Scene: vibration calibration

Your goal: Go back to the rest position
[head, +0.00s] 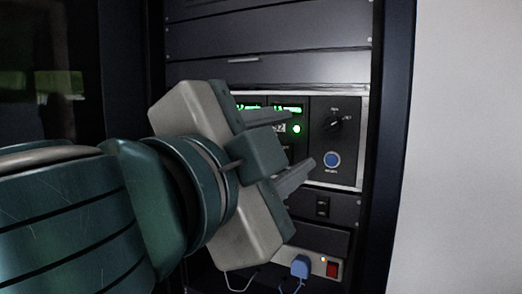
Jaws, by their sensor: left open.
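My left gripper (302,146) comes in from the left on its teal arm and is in front of the rack's instrument panel (349,168). Its two grey fingers are apart, with nothing seen between them. They point right toward the panel; I cannot tell whether they touch it. The panel has lit green displays, a green light (296,129), a black knob (336,122) and a blue round button (332,160). The gripper body hides the panel's left part. My right gripper is not in view.
The dark rack (270,30) fills the middle. Below the panel are a small black switch (322,207), a blue plug (300,266) with a cord, and a red switch (332,270). A pale wall (465,150) is at the right. A dark glossy surface (60,50) is at the left.

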